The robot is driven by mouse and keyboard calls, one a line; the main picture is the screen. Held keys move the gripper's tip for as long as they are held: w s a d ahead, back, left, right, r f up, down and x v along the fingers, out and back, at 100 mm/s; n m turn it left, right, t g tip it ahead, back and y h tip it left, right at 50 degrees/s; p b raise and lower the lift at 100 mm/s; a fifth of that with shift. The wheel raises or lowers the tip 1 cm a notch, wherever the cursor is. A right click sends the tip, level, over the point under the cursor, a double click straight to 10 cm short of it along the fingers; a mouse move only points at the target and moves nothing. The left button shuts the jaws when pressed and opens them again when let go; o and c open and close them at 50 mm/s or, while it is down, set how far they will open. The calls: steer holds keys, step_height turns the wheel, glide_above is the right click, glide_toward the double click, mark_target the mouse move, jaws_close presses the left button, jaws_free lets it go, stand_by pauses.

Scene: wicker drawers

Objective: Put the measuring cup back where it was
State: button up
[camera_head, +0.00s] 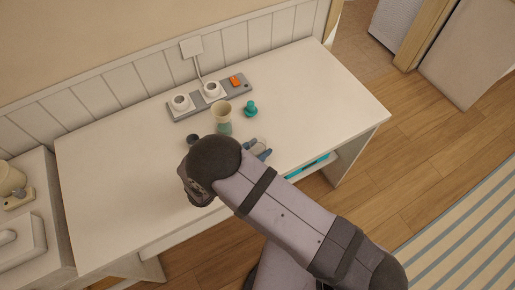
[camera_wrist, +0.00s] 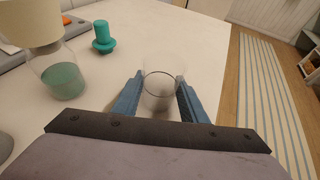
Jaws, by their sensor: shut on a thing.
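The measuring cup is a clear glass vessel (camera_wrist: 162,75) between the two blue fingers of my gripper (camera_wrist: 160,100) in the wrist view. The gripper is shut on it. The cup looks empty and upright. In the head view, the blue fingertips (camera_head: 262,152) show just right of my dark wrist, near the front right part of the white table (camera_head: 325,100). Only a faint part of the cup shows there. I cannot tell whether its base touches the table.
A cream-topped glass with green contents (camera_head: 223,117) and a teal knobbed object (camera_head: 250,108) stand behind the gripper. Behind them is a grey strip (camera_head: 227,88) with white round pieces and an orange piece (camera_head: 235,80). The table's right part is clear. A small dark object (camera_head: 192,139) is beside my wrist.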

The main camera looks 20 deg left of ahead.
steer(key=o, duration=1.1)
steer(key=shift+r+p, duration=0.2)
steer(key=shift+p, duration=0.1)
steer(key=shift+s+a, duration=0.15)
steer(key=shift+s, duration=0.05)
steer(key=b+v, duration=0.3)
steer(key=v, duration=0.8)
steer(key=shift+s+a+r, duration=0.1)
steer(key=shift+s+r, duration=0.05)
steer(key=shift+s, duration=0.1)
